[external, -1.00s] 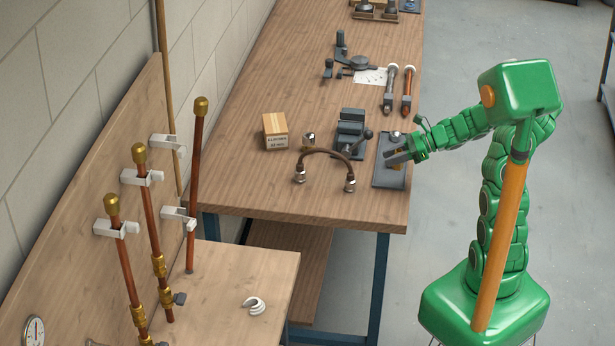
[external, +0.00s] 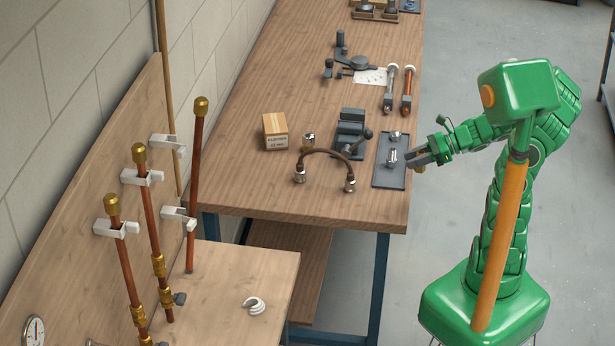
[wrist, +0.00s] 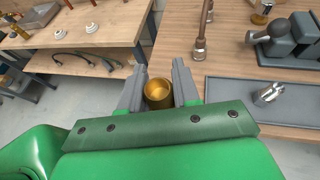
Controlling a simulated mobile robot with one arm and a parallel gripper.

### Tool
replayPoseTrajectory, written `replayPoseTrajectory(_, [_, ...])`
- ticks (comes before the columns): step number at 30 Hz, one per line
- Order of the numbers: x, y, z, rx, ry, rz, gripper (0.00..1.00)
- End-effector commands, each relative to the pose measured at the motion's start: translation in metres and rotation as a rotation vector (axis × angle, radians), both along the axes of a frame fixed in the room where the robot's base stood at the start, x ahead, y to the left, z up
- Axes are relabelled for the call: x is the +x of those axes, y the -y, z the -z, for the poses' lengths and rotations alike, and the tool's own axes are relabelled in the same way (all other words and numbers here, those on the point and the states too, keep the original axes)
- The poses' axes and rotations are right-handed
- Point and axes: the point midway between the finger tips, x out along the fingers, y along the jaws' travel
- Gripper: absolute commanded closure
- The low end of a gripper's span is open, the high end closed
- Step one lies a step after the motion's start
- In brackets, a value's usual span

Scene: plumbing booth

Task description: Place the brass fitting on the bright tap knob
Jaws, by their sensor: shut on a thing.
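My gripper (external: 418,158) is just past the right edge of the wooden bench. It is shut on the brass fitting (wrist: 159,93), which shows as a round open ring between the grey fingers in the wrist view. In the external view only a bit of the fitting (external: 419,168) shows under the fingers. Two bright silver pieces, a nearer one (external: 392,158) and a farther one (external: 395,136), stand on the dark tray left of my gripper. One silver piece (wrist: 269,93) also shows in the wrist view. I cannot tell which bright part is the tap knob.
The dark tray (external: 387,180) lies at the bench's right edge. A vise (external: 350,128), a curved hose (external: 325,153) and a box (external: 275,130) stand left of it. Copper pipes with brass caps (external: 201,106) rise at the left.

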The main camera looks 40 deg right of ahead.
Motion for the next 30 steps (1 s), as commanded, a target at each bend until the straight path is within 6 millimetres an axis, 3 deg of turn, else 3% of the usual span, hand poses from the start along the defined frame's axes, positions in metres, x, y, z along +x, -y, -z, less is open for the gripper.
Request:
replayPoseTrajectory(5, [0.015,0.004,-0.001,0.002,-0.004,-0.01,1.0])
replayPoseTrajectory(14, [0.07,0.013,-0.005,0.004,-0.016,-0.038,1.0])
replayPoseTrajectory(20, [0.109,0.011,-0.011,0.003,-0.018,-0.064,1.0])
replayPoseTrajectory(30, [0.174,-0.01,-0.026,0.004,-0.017,-0.121,1.0])
